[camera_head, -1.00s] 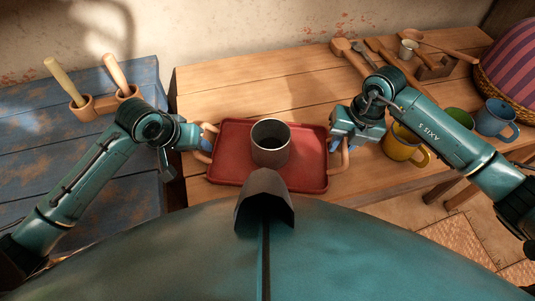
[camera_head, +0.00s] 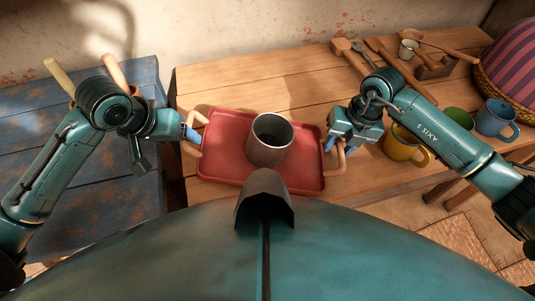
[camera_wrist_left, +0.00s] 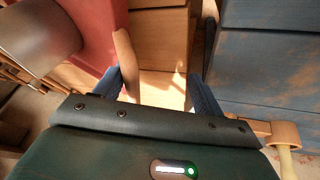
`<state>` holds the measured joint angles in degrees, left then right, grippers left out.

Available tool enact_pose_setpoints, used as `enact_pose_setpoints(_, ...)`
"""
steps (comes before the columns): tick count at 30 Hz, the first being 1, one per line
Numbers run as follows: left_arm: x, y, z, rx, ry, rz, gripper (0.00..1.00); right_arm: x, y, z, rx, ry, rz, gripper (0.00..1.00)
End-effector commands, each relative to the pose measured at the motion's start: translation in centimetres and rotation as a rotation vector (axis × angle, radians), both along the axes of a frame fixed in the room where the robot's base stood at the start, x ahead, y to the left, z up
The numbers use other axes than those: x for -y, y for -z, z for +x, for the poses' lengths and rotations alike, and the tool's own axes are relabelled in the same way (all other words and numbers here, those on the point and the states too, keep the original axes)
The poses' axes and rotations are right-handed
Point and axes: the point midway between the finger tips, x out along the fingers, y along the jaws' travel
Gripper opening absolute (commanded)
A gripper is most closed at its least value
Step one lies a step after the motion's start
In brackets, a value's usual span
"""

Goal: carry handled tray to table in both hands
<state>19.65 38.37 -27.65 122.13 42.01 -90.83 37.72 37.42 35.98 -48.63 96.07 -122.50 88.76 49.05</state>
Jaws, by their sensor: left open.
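The red handled tray (camera_head: 225,150) is over the wooden table (camera_head: 245,92), slanting with its left end higher in the head view. My left gripper (camera_head: 190,138) is open at the left handle (camera_head: 199,118). In the left wrist view the handle (camera_wrist_left: 123,55) is beside one blue finger of the gripper (camera_wrist_left: 165,88), with a wide gap to the other finger. My right gripper (camera_head: 331,143) is at the right handle (camera_head: 341,160); its finger gap is hidden. Contact under the tray cannot be seen.
A blue bench (camera_head: 130,188) with a wooden tool holder stands left, a gap between it and the wooden table. Yellow (camera_head: 402,146), green (camera_head: 461,118) and blue (camera_head: 497,119) mugs, a basket (camera_head: 505,65) and wooden utensils (camera_head: 400,70) occupy the right side.

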Motion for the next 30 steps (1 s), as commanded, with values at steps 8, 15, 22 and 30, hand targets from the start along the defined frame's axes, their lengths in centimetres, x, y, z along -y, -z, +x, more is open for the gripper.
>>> enact_pose_setpoints(8, 0.1, -0.2, 0.1, 0.006, 0.001, -0.004, 0.69, 0.1, -0.1, 0.1, 0.002, 0.004, -0.002, 0.58)
enact_pose_setpoints(15, 0.1, -0.2, 0.1, 0.005, 0.002, -0.006, 0.69, 0.0, -0.1, 0.1, 0.002, 0.0, 0.003, 0.71)
enact_pose_setpoints(22, 0.2, -0.1, 0.0, 0.004, 0.004, -0.007, 0.69, -0.2, -0.4, 0.1, 0.004, -0.002, 0.008, 0.71)
enact_pose_setpoints(30, 0.3, -0.1, 0.0, 0.003, 0.005, -0.009, 0.69, 0.4, -3.6, 0.1, 0.008, -0.003, 0.006, 0.71)
